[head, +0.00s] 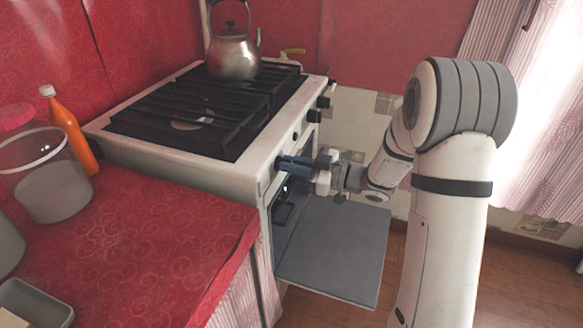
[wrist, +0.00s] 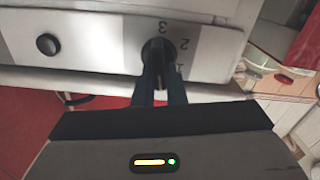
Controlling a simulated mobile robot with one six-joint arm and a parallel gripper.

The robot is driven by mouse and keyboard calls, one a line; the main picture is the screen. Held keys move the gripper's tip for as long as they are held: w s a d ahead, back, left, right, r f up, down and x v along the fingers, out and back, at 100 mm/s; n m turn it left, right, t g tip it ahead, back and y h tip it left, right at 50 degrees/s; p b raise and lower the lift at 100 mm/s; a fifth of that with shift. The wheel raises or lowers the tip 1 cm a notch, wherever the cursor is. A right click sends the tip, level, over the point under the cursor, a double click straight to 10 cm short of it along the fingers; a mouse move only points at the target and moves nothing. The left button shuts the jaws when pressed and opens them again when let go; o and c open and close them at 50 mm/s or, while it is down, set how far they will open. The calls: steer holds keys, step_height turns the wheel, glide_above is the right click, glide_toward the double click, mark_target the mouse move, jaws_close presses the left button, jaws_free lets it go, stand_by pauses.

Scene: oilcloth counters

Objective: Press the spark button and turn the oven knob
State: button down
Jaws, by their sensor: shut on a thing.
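The stove (head: 215,175) has a white front panel with black controls along it. My gripper (head: 283,166) is at the near end of this panel, its dark fingers pointing at it. In the wrist view my gripper (wrist: 160,82) is shut on a black knob (wrist: 158,48), one finger on each side. The digits 1, 2 and 3 show upside down around the knob. In the head view the fingers hide most of this knob. A small round black button (wrist: 48,44) sits left of it in the wrist view, apart from the fingers; it also shows in the head view (head: 295,135).
The oven door (head: 335,250) hangs open below my gripper. More black knobs (head: 314,116) line the panel farther along. A metal kettle (head: 233,55) stands on the back of the hob. The red counter (head: 150,240) at left holds an orange bottle (head: 72,130) and a clear jar (head: 45,180).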

steer(key=n+b, duration=0.9)
steer(key=shift+s+f+b, duration=0.25)
steer(key=shift+f+b, duration=0.05)
steer(key=shift+b, duration=0.05)
steer(key=shift+r+n, duration=0.1)
steer(key=shift+n, duration=0.2)
steer(key=c, duration=1.5)
jaws_free()
steer(key=shift+p+v, duration=0.9)
steer(key=shift+v, duration=2.95)
